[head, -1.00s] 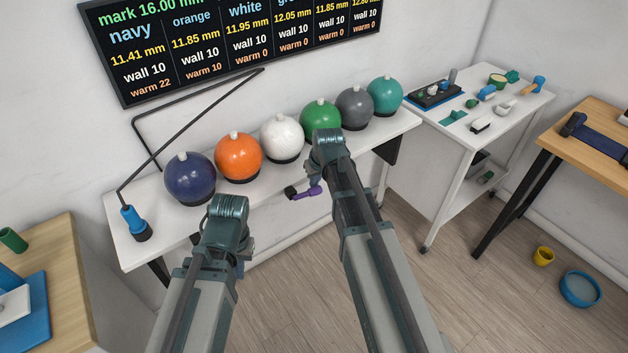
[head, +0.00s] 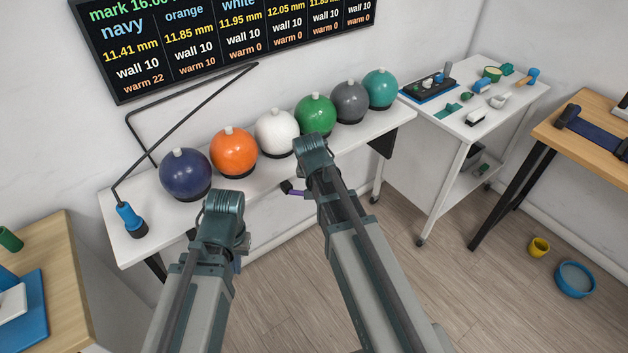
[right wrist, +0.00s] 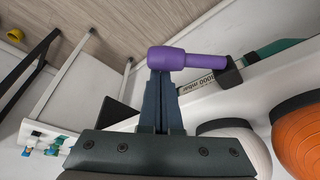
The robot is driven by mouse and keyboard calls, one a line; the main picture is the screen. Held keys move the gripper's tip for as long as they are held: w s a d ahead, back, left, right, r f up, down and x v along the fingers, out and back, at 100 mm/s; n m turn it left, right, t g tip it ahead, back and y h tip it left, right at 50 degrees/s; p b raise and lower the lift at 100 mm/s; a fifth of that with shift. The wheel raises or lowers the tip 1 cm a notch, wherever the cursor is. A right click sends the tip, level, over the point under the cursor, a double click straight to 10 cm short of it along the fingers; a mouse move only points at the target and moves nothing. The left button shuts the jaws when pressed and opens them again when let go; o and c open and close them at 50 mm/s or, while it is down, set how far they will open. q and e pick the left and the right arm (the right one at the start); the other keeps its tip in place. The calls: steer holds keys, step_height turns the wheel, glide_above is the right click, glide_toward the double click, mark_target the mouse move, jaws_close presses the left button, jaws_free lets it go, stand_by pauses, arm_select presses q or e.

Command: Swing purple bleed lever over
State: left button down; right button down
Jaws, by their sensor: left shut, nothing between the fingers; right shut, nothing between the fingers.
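The purple bleed lever (head: 296,192) shows at the front edge of the white wall shelf, below the white ball, partly covered by my right arm. In the right wrist view the lever (right wrist: 192,59) lies sideways, its thick end at the left and its thin end at a black pivot piece. My right gripper (right wrist: 160,76) is shut, with its fingertips at the thick end, touching or very close; I cannot tell which. In the head view its fingers are hidden behind the arm. My left gripper (head: 241,256) is shut, low in front of the shelf, mostly hidden by its wrist.
The shelf (head: 135,247) carries several coloured balls, among them navy (head: 185,175) and orange (head: 234,152). A blue-handled probe (head: 130,219) stands at its left end.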

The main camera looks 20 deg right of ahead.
steer(key=s+m, duration=0.1)
steer(key=m, duration=0.1)
steer(key=s+a+m+g+h, duration=0.1)
steer(key=m, duration=0.1)
steer(key=shift+s+a, duration=0.1)
steer(key=shift+s, duration=0.1)
steer(key=shift+s+a, duration=0.5)
steer(key=shift+s, duration=0.1)
arm_select(q)
steer(key=shift+r, duration=0.1)
arm_select(e)
steer(key=shift+r, duration=0.1)
